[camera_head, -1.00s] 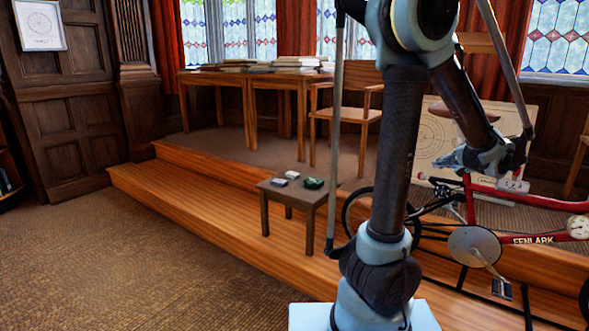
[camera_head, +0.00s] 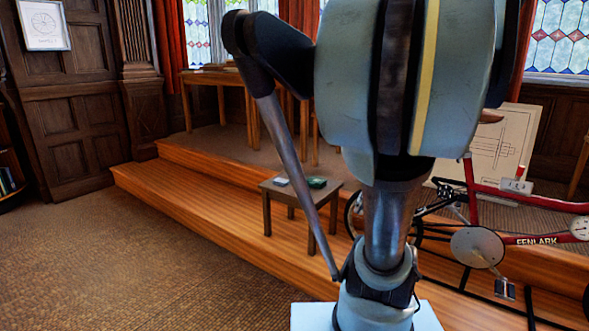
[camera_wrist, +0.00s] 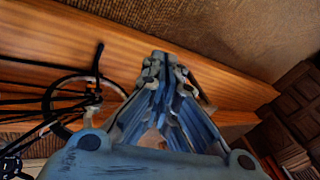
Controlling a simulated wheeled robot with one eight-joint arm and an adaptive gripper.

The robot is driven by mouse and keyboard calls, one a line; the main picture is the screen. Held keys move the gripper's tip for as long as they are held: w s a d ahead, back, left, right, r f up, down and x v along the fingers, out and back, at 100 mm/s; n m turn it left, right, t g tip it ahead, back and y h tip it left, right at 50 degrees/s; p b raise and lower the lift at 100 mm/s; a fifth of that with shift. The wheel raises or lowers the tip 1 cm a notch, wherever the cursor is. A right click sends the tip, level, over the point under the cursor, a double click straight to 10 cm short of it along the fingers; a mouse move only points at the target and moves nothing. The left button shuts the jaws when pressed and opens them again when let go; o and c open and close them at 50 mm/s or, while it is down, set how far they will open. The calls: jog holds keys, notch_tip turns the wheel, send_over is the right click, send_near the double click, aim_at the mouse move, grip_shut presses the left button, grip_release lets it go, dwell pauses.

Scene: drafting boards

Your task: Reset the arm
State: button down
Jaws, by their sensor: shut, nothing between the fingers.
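My arm (camera_head: 385,225) rises in front of the head camera, with its large pale-blue joint filling the upper middle of the view. My gripper (camera_wrist: 160,62) shows in the wrist view, with its blue fingers drawn together at the tips and nothing between them. It points over the wooden step. I cannot make out the gripper in the head view.
A small wooden table (camera_head: 330,193) with a green item (camera_head: 316,182) on it stands close behind my arm. A red bicycle (camera_head: 500,238) is at the right. A long wooden step (camera_head: 190,195) runs behind. Carpet (camera_head: 130,260) at the front left is clear.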

jog(key=s+a+f+n+g+h, duration=0.1)
jog(key=s+a+f+n+h, duration=0.1)
jog(key=s+f, duration=0.4)
jog(key=shift+s+f+n+g+h, duration=0.25)
jog(key=shift+s+n+h, duration=0.65)
jog(key=shift+s, duration=1.4)
jog(key=shift+w+f, duration=0.15)
jog(key=shift+w, duration=0.3)
jog(key=c, duration=2.3)
grip_release()
